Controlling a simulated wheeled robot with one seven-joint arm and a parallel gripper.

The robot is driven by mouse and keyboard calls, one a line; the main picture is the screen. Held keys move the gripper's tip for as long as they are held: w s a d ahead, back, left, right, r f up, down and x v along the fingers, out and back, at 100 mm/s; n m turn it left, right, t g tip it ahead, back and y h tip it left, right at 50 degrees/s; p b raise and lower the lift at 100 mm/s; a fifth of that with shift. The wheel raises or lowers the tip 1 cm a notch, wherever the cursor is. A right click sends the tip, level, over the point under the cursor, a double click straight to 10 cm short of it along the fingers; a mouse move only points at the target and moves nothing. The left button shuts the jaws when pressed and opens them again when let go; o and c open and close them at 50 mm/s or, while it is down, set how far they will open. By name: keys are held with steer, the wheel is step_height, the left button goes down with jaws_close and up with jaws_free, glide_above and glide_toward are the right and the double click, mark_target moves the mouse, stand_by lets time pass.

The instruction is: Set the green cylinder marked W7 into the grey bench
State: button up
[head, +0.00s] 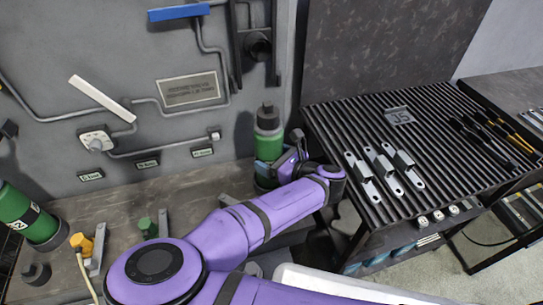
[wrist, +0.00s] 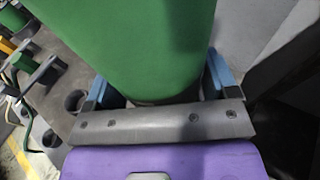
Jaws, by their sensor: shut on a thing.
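A green cylinder (head: 269,145) with a dark cap stands upright near the right end of the grey bench (head: 205,184), close to the back panel. My gripper (head: 284,168) is shut on it from the right; in the wrist view the blue-edged fingers (wrist: 160,88) sit on either side of the green body (wrist: 130,40). No W7 mark shows on the side I see. My gripper hides part of its lower body, and I cannot tell whether its base touches the bench. Another green cylinder (head: 24,218) with a black-and-white label leans at the bench's left end.
A yellow fitting (head: 80,241), a small green knob (head: 148,228) and upright grey brackets (head: 97,250) stand on the bench. Pipes and a plate (head: 188,91) cover the panel behind. A ribbed table (head: 440,130) with several metal brackets (head: 383,172) is at right.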

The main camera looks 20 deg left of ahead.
steer(key=shift+f, duration=0.25)
steer(key=o, duration=1.8)
steer(key=shift+c, duration=0.2)
steer(key=shift+f, duration=0.2)
steer(key=v, duration=1.1)
steer(key=shift+a+r, duration=0.1)
